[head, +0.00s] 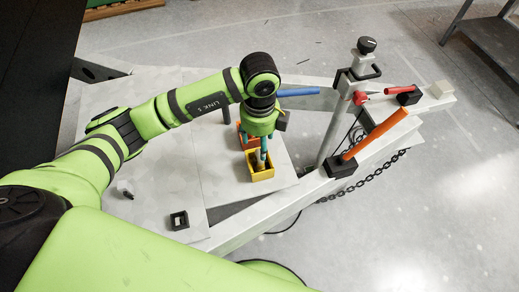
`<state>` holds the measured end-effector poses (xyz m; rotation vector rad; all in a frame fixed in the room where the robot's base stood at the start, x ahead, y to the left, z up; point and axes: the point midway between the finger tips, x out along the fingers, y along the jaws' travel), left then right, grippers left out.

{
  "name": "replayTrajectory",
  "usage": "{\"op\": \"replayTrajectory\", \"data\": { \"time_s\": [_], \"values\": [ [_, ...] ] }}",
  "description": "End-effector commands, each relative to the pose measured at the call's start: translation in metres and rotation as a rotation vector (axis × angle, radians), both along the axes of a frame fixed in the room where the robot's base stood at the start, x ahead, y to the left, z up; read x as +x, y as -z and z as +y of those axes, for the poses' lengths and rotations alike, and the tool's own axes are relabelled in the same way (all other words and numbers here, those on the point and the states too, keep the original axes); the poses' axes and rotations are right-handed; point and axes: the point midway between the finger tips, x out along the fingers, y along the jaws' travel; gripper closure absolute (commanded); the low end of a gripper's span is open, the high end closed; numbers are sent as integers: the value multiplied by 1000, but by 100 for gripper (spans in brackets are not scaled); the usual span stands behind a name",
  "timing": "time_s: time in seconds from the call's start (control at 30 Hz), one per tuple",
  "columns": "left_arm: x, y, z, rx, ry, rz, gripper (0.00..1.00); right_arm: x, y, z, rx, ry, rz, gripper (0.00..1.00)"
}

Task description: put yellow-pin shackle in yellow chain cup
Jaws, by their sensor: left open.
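My left gripper (264,155) points down over the yellow chain cup (263,176), with its fingertips at or just inside the cup's opening. The gripper is open. The yellow cup is a small square box standing on the light grey board. Something small and brownish shows inside the cup by the fingers; I cannot tell if it is the yellow-pin shackle. An orange-red cup (241,139) stands just behind the yellow one, partly hidden by my gripper. My right gripper is not in view.
A black square holder (179,220) and a small dark-and-light piece (125,189) stand on the board to the left. A grey jack post (337,118), an orange-handled tool (375,134), a red-handled tool (399,90) and a blue bar (299,92) are right of the cups. A chain (363,183) hangs beside the frame.

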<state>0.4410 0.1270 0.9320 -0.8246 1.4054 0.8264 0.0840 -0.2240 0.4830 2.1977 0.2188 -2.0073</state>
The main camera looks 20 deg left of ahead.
Motion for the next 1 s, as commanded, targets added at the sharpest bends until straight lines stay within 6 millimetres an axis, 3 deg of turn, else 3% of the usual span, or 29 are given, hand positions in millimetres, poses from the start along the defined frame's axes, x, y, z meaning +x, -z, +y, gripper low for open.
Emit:
{"op": "replayTrajectory", "data": {
  "time_s": [0.2, 0.4, 1.0],
  "values": [
    [1, -43, -1, -1, 1, -4, 39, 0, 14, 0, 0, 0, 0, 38],
    [0, -65, 0, 0, 0, -1, 39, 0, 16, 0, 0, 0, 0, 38],
    [0, -68, 0, 0, -1, 1, 39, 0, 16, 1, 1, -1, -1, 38]
  ]
}}
